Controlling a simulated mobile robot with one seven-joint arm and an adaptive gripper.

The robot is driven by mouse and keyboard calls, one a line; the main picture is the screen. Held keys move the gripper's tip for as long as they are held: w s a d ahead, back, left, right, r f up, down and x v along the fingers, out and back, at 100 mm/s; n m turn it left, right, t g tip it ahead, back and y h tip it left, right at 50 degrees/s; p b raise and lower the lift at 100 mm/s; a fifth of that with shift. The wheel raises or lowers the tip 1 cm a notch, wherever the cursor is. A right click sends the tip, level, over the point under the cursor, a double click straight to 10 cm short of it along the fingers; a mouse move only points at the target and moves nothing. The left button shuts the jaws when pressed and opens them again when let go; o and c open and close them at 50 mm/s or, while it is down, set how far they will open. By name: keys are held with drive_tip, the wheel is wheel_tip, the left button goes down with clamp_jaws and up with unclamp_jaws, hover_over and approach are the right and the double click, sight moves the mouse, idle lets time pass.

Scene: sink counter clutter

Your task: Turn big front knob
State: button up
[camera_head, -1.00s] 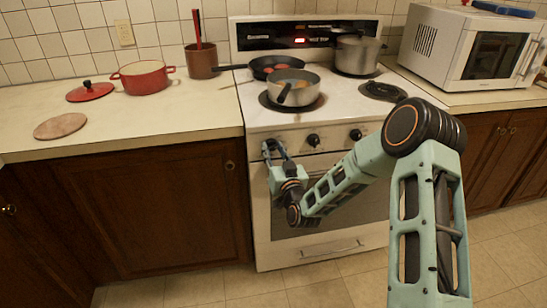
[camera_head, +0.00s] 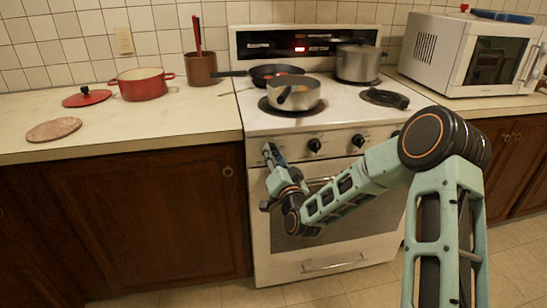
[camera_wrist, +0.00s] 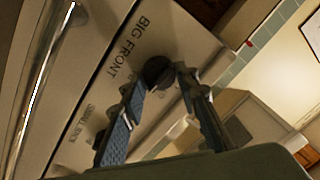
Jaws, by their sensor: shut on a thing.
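The big front knob (camera_wrist: 158,72) is a dark round knob beside the printed words BIG FRONT on the stove's panel in the wrist view. My gripper (camera_wrist: 162,79) has its blue-grey fingers on either side of this knob and is shut on it. In the head view my gripper (camera_head: 269,150) is at the left end of the stove's front panel and hides the knob there. The knob's pointer mark cannot be made out.
Two more knobs, one left (camera_head: 314,145) and one right (camera_head: 358,140), sit on the white stove's panel (camera_head: 336,142). A grey saucepan (camera_head: 294,97) stands on the front left burner, with a black pan (camera_head: 277,74) behind. The oven handle (camera_wrist: 45,85) runs close to the panel.

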idle(0.3)
drive_tip(key=o, duration=1.1)
drive_tip(key=shift+o, duration=0.2)
drive_tip(key=shift+s, duration=0.1)
drive_tip(key=v, duration=1.1)
drive_tip(key=shift+s+d, duration=0.25)
drive_tip(key=shift+s, duration=0.1)
